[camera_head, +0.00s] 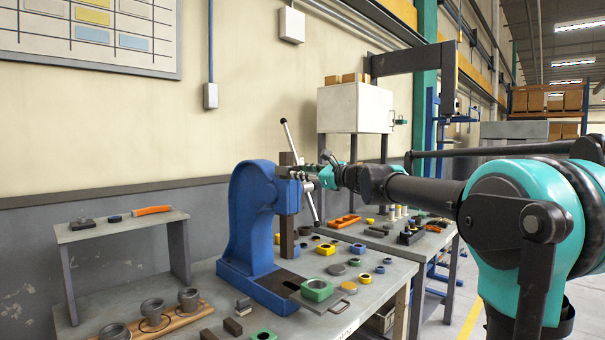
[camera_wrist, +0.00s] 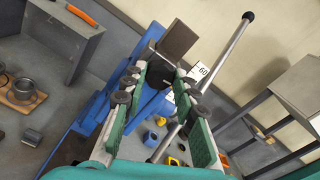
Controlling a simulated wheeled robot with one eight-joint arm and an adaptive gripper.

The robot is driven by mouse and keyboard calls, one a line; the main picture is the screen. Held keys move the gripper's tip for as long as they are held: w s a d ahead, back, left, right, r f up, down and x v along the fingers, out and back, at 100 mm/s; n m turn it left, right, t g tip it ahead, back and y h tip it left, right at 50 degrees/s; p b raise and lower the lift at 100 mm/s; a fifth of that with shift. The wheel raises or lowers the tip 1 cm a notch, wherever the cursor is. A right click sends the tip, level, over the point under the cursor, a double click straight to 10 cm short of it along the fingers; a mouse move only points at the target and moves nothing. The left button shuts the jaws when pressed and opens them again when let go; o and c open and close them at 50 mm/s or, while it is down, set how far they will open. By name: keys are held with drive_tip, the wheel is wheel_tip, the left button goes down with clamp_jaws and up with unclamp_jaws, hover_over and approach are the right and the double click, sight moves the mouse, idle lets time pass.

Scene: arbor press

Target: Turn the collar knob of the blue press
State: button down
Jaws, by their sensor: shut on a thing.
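The blue press (camera_head: 250,215) stands on the bench, with its dark ram (camera_head: 288,215) upright at its front. A silver lever bar (camera_head: 291,142) slants across the press head; in the wrist view the bar (camera_wrist: 232,52) ends in a black ball. My gripper (camera_head: 303,174) reaches the press head from the right. In the wrist view its green-padded fingers (camera_wrist: 158,86) stand on either side of a dark round collar knob (camera_wrist: 160,79) and are shut on it. The exact contact is partly hidden by the fingertips. A white label reading 60 (camera_wrist: 202,72) shows beside the right finger.
A green-rimmed block (camera_head: 317,289) and several small coloured rings lie on the bench right of the press. A small shelf (camera_head: 122,226) and a wooden rack with grey cups (camera_head: 157,318) are at left. A white cabinet (camera_head: 355,107) stands behind.

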drive_tip(key=shift+f+n, duration=0.1)
drive_tip(key=shift+n, duration=8.5)
drive_tip(key=c, duration=1.2)
unclamp_jaws()
drive_tip(key=shift+s+d, duration=0.1)
drive_tip(key=v, duration=1.1)
drive_tip(key=shift+s+d, duration=0.3)
